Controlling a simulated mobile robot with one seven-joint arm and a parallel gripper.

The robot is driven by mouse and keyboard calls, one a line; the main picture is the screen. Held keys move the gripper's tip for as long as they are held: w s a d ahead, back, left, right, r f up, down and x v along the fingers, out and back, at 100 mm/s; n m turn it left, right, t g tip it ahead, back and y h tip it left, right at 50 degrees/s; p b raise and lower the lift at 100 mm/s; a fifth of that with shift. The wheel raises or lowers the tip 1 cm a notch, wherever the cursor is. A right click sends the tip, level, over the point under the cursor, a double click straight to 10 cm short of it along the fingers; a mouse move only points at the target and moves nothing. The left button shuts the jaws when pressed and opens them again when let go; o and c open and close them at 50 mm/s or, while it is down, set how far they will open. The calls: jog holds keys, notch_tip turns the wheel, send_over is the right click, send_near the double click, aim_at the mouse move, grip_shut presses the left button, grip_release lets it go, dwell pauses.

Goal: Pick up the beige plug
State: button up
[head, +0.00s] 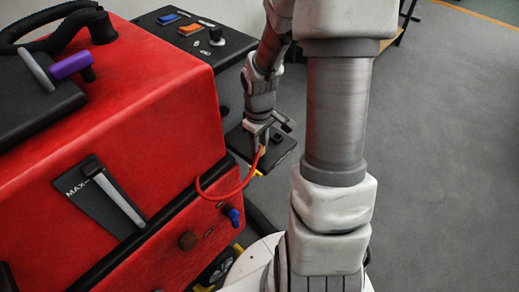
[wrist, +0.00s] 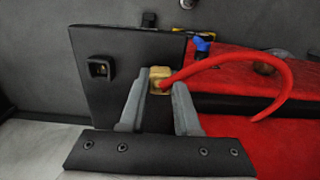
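The beige plug (wrist: 160,81) sits between the two fingertips of my gripper (wrist: 160,92) in the wrist view, with a finger against each side and no clear gap. A red cable (wrist: 222,62) runs from the plug and curves to the right. In the head view my gripper (head: 262,143) is over a black plate beside the red machine. Only a small beige bit of the plug (head: 263,150) shows there, at the cable's upper end. I cannot tell whether the plug touches the plate.
The black plate (wrist: 92,50) has a square socket (wrist: 101,68) left of my gripper. The red machine (head: 130,100) fills the left side, with a blue knob (head: 234,216) and a brown knob (head: 188,241) low on it. The grey floor (head: 450,150) at right is clear.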

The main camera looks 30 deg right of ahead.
grip_shut()
jog(key=shift+r, duration=0.6)
jog(key=r, duration=0.1)
jog(key=r+p, duration=0.1)
jog(key=d+r, duration=0.1)
jog(key=r, duration=0.1)
jog(key=shift+w+p, duration=0.35)
jog(key=shift+w, duration=0.05)
jog(key=w+d+r+p, duration=0.2)
jog(key=w+d+r, duration=0.3)
jog(key=w+d, duration=0.2)
jog(key=shift+d+r, duration=0.35)
jog(key=shift+r, duration=0.05)
